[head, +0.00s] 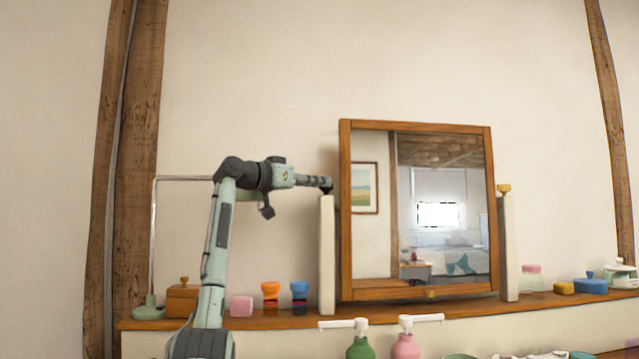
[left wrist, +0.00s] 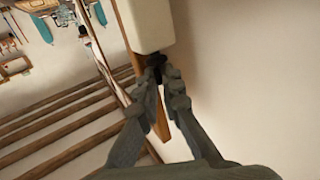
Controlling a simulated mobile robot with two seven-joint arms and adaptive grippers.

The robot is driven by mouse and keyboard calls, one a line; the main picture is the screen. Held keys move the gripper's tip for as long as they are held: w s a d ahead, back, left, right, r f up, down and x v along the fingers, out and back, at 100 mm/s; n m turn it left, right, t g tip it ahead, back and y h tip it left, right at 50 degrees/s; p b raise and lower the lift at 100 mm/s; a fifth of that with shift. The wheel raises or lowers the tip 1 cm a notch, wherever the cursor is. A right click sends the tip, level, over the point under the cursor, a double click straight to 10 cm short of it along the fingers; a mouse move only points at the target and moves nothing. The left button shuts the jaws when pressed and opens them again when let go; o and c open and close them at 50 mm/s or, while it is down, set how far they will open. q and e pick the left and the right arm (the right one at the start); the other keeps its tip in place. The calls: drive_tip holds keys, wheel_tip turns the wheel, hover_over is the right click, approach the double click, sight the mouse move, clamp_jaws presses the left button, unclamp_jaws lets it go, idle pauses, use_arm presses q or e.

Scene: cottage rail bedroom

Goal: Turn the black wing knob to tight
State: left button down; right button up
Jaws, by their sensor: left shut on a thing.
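A wooden-framed tilting mirror (head: 417,295) stands on the shelf between two pale posts. My left gripper (head: 326,184) reaches from the left to the top of the left post (head: 327,250). In the left wrist view, the two grey fingers of my left gripper (left wrist: 158,80) close together on the small black wing knob (left wrist: 156,60), beside the pale post (left wrist: 146,25). The fingers hide most of the knob, so its turn angle cannot be told. In the head view the knob is a dark spot merging with the fingertips. My right gripper is not in view.
The right post has a yellow knob (head: 504,189). On the shelf (head: 240,323) stand a wooden box (head: 182,300), a pink block (head: 241,306) and orange and blue items. Green (head: 360,348) and pink (head: 406,347) pump bottles stand in front. Wall space above is free.

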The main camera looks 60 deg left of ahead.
use_arm(q)
drive_tip(key=shift+s+a+r, duration=0.1)
drive_tip(key=shift+s+a, duration=0.05)
drive_tip(key=c, duration=1.7)
unclamp_jaws()
drive_tip(key=shift+s+a, duration=0.1)
drive_tip(key=shift+o, duration=1)
drive_tip(key=s+d, duration=0.2)
drive_tip(key=s, duration=0.9)
drive_tip(key=shift+s, duration=0.35)
